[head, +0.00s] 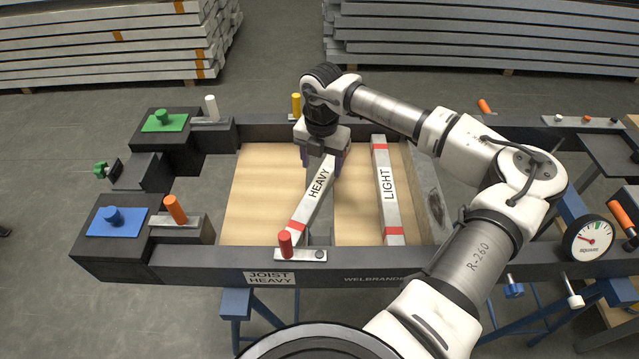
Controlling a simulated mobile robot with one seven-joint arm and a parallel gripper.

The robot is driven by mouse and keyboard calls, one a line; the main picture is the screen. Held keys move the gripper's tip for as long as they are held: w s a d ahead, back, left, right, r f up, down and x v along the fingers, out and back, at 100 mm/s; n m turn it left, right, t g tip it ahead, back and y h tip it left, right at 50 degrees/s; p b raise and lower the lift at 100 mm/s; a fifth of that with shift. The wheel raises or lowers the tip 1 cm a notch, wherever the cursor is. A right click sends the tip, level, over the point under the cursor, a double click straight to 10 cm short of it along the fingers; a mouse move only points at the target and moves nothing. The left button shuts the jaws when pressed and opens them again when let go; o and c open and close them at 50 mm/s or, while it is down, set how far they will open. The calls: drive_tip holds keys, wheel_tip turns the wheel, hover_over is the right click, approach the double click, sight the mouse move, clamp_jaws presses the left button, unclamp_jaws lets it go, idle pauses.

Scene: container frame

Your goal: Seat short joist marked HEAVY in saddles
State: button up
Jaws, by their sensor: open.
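The joist marked HEAVY (313,200) is a grey bar with red bands. I cannot tell whether the fingers touch the joist. The joist marked LIGHT (387,190) lies to the right, nearly in line with the view. No saddle can be told apart with certainty; grey plates with a red peg (286,244) and a yellow peg (296,105) sit on the rails.
Black blocks with a green plate (165,121) and a blue plate (116,221) stand at the left. The front rail (180,262) is labelled JOIST HEAVY. A dial gauge (588,239) is at the right. Stacked grey beams (110,45) lie behind. Bare board (258,190) shows left of the HEAVY joist.

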sight(320, 183)
drive_tip(key=shift+s+a+f+p, duration=0.1)
drive_tip(key=shift+f+p, duration=0.5)
drive_tip(key=shift+f, duration=1.3)
drive_tip(key=shift+a+f+p, duration=0.1)
drive_tip(key=shift+f+p, duration=0.5)
drive_tip(key=shift+f, duration=1.25)
clamp_jaws()
